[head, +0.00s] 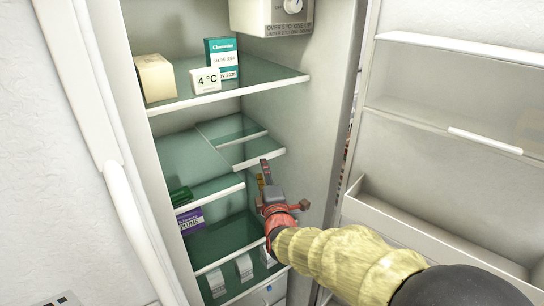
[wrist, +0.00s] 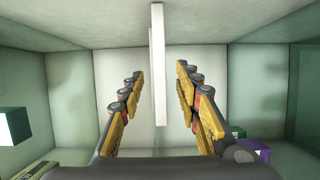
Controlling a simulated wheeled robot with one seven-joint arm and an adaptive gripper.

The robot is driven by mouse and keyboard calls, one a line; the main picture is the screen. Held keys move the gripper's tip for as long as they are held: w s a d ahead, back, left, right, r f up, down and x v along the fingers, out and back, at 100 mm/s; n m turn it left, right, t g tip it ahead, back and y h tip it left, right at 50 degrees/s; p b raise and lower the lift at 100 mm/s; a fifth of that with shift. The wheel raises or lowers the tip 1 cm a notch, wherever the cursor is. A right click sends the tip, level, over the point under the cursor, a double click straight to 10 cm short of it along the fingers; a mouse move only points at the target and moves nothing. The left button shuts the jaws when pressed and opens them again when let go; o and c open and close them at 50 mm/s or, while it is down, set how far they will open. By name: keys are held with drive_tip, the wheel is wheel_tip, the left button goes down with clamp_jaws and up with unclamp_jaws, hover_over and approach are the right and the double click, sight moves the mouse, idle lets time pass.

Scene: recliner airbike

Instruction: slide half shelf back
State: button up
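The right half shelf (head: 245,153) is a greenish glass panel with a white front edge, at the middle level of the open fridge in the head view. Its front edge seems set back from that of the left section (head: 200,170). My gripper (head: 265,175) is at the right half shelf's front edge, overlapping it in the head view. In the wrist view my gripper (wrist: 160,75) is open, with yellow-padded fingers on either side of a white edge strip (wrist: 158,60). Gaps show on both sides of the strip. The gripper body hides the area below.
Above is a full glass shelf (head: 230,91) with a cream block (head: 155,78), a teal box (head: 222,57) and a "4 °C" card (head: 205,81). A purple box (head: 190,221) stands below left. The fridge's right wall (head: 305,115) is close to my gripper; the open door (head: 450,150) is right.

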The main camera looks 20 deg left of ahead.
drive_tip(key=b+x, duration=0.1)
drive_tip(key=x, duration=0.6)
drive_tip(key=shift+w+a, duration=0.1)
drive_tip(key=shift+w, duration=0.05)
drive_tip(key=shift+c, duration=0.2)
drive_tip(key=c, duration=0.7)
drive_tip(key=shift+f, duration=0.1)
clamp_jaws()
